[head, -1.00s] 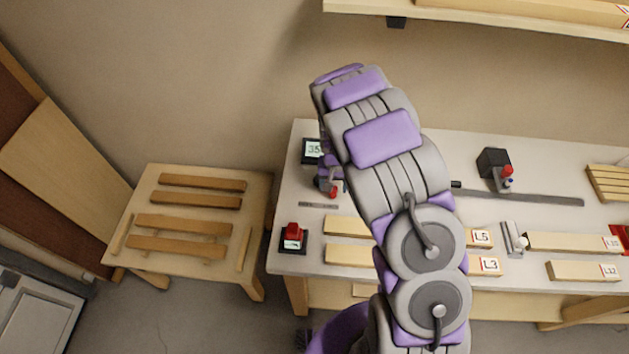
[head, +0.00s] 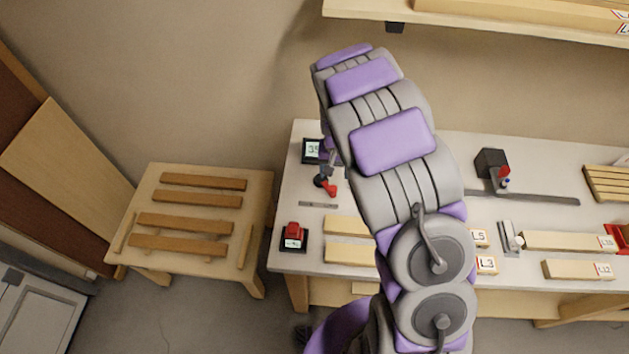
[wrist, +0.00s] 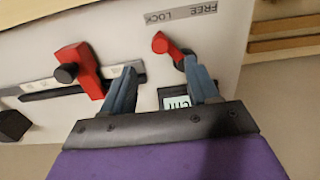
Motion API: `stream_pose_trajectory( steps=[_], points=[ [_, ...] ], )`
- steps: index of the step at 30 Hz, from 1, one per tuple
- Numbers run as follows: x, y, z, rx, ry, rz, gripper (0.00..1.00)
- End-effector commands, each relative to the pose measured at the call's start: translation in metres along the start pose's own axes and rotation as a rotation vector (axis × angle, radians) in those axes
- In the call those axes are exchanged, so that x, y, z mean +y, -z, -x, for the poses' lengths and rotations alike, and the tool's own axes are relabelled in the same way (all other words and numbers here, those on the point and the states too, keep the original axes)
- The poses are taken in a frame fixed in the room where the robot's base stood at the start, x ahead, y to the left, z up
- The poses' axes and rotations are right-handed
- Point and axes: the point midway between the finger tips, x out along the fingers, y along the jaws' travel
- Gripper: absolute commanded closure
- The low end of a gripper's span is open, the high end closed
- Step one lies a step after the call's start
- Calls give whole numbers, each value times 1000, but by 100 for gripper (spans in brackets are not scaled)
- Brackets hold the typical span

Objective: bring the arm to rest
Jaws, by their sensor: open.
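My gripper (wrist: 160,72) is open and empty in the wrist view, its two blue-grey fingers apart above the bench. In the head view my raised arm hides most of it. A red lever (wrist: 170,46) shows near the right fingertip in the wrist view; I cannot tell the exact gap. The same red lever (head: 329,188) stands on the bench below my gripper in the head view. A strip reading FREE LOCK (wrist: 181,13) lies beside it. A red slider piece (wrist: 84,70) sits on a rail left of the left finger.
The bench (head: 285,262) carries a small display (head: 312,150), a red-topped switch (head: 292,236), labelled wooden pieces (head: 570,241) and a dark block on a rail (head: 491,163). A shelf (head: 480,22) hangs above. A low table (head: 160,250) with slats stands left.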

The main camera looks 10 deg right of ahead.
Motion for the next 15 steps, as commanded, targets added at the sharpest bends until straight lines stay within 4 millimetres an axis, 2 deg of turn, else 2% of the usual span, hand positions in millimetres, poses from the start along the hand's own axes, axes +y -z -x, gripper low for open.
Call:
stream_pose_trajectory(
  steps=[11,15],
  points=[
    [0,-1,0,-1,0,0,40],
    [6,-8,13,-3,-6,-1,40]
  ],
)
